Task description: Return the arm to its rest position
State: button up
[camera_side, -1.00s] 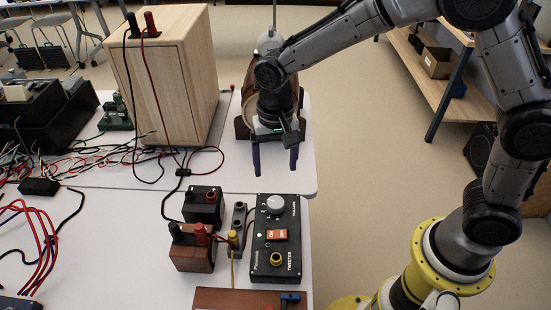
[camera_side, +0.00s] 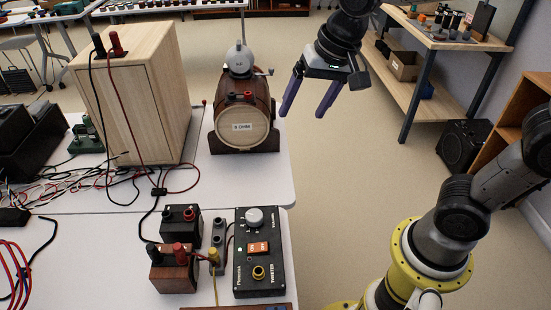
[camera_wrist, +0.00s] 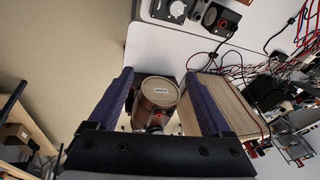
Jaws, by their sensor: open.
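My gripper (camera_side: 308,97) is open and empty in the side view. Its two purple fingers hang in the air to the right of the table's edge, with the floor behind them. In the wrist view my gripper (camera_wrist: 160,98) shows its two fingers wide apart, with nothing between their tips. The wooden barrel (camera_side: 243,128) with a label shows beyond the fingers in the wrist view (camera_wrist: 157,92), clear of them. The arm's middle links run out of the side view at the top right.
A tall wooden speaker box (camera_side: 140,95) stands left of the barrel on the white table (camera_side: 90,225). A black tester box (camera_side: 260,255) and small terminal blocks (camera_side: 180,220) sit at the front, with loose wires at left. A wooden shelf (camera_side: 450,80) stands behind right. Open floor lies between.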

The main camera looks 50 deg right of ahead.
jog(key=s+d+f+n, duration=0.1)
jog(key=s+d+n, duration=0.1)
jog(key=s, duration=0.5)
jog(key=s+d+f+n+t, duration=0.1)
jog(key=s+d+n, duration=0.2)
jog(key=s, duration=0.5)
jog(key=shift+s+n+t+h, duration=0.25)
jog(key=shift+n+t+h, duration=0.05)
jog(key=shift+n, duration=0.6)
